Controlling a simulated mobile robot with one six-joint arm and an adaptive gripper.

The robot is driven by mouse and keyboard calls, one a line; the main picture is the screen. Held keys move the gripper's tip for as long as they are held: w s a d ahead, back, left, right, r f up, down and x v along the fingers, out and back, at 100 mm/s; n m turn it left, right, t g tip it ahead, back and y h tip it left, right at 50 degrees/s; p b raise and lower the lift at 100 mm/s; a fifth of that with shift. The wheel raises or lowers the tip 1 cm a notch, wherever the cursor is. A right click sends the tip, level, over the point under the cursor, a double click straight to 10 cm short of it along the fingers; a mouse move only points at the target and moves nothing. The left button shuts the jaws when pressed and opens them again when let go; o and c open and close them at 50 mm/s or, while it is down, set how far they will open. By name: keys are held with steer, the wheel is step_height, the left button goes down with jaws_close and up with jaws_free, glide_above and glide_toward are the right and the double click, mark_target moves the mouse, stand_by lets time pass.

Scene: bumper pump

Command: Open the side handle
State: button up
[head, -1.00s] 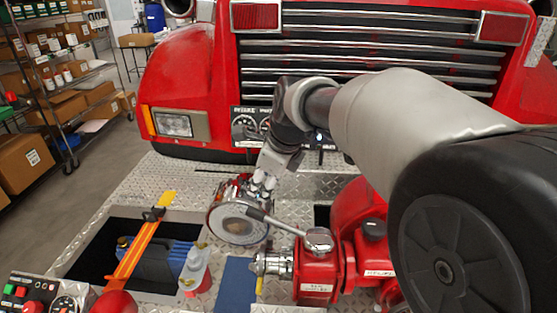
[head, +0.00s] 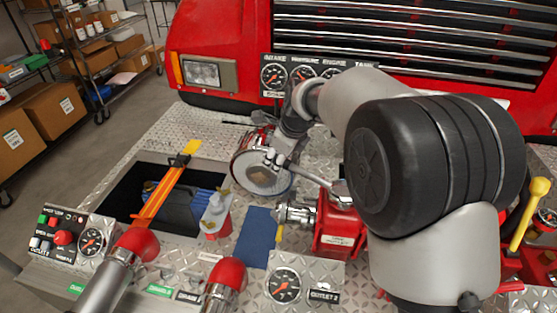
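A silver lever handle (head: 312,178) runs left from the top of a red valve body (head: 338,232) in the head view. Its far-left end lies close to my gripper (head: 277,160). My gripper points down over the right rim of a round silver cap (head: 262,175). The fingertips overlap the lever's end in the picture. I cannot tell whether they touch it, or whether the fingers are open or shut. My arm hides part of the valve's right side and the lever's pivot.
A dark open recess (head: 140,190) holds an orange-strapped blue container, with a white-and-red bottle (head: 215,213) beside it. Red-capped levers (head: 138,243), gauges (head: 284,285) and a blue mat (head: 257,236) lie nearer. A yellow handle (head: 530,213) stands at right. The truck grille (head: 420,45) rises behind.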

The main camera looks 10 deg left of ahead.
steer(key=shift+w+a+f, duration=0.1)
steer(key=shift+f, duration=0.2)
steer(key=shift+c, duration=0.5)
jaws_close()
